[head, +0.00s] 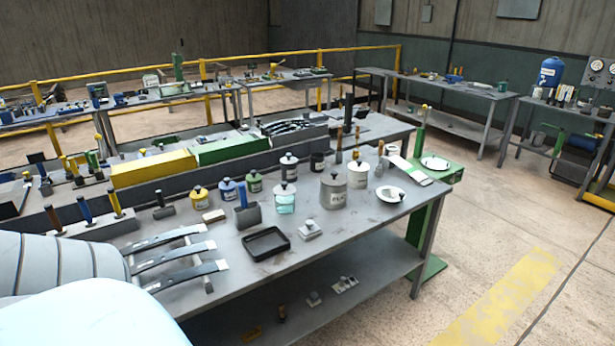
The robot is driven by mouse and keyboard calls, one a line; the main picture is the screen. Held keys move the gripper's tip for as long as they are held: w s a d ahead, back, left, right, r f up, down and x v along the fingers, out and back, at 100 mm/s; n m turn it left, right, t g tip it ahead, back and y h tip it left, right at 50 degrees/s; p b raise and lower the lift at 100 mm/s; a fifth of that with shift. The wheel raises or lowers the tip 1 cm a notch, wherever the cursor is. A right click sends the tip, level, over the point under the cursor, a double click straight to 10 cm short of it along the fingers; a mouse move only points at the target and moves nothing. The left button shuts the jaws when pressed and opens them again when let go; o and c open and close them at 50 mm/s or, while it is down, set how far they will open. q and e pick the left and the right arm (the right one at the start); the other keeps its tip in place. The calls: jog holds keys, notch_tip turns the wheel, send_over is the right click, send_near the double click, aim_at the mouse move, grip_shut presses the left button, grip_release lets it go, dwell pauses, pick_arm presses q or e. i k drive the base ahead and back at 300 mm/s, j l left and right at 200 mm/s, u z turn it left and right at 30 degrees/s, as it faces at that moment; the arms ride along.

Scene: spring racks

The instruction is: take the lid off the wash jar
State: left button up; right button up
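Several lidded jars stand on the grey workbench (335,238). A clear jar with pale teal liquid (285,204) stands near the middle, with a dark-knobbed lid (285,188) on it. Right of it is a larger grey jar (333,197) with lettering too small to read surely, its knobbed lid on. Behind are a yellow jar (199,198), a blue jar (228,193), a green jar (254,184) and a white-grey jar (289,170), all topped with dark knobs. I cannot tell by label which is the wash jar. Neither gripper is in view.
A white round dish with a dark knob (386,193) lies right of the large jar. A black tray (266,243) and a small block (309,230) lie in front. Leaf springs (170,262) lie at the bench's left. Tools in holders stand behind. The front right bench top is clear.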

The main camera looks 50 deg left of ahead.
aim_at(284, 190)
jog(key=i+u, duration=0.3)
jog(key=u, duration=0.15)
jog(key=i+l+u, duration=0.1)
jog(key=i+u, duration=0.3)
jog(key=i+l+u, duration=0.2)
jog(key=u, duration=0.25)
jog(key=i+l+u, duration=0.1)
jog(key=u, duration=0.35)
jog(key=i+l+u, duration=0.2)
jog(key=u, duration=0.3)
jog(key=i+l+u, duration=0.25)
jog(key=u, duration=0.2)
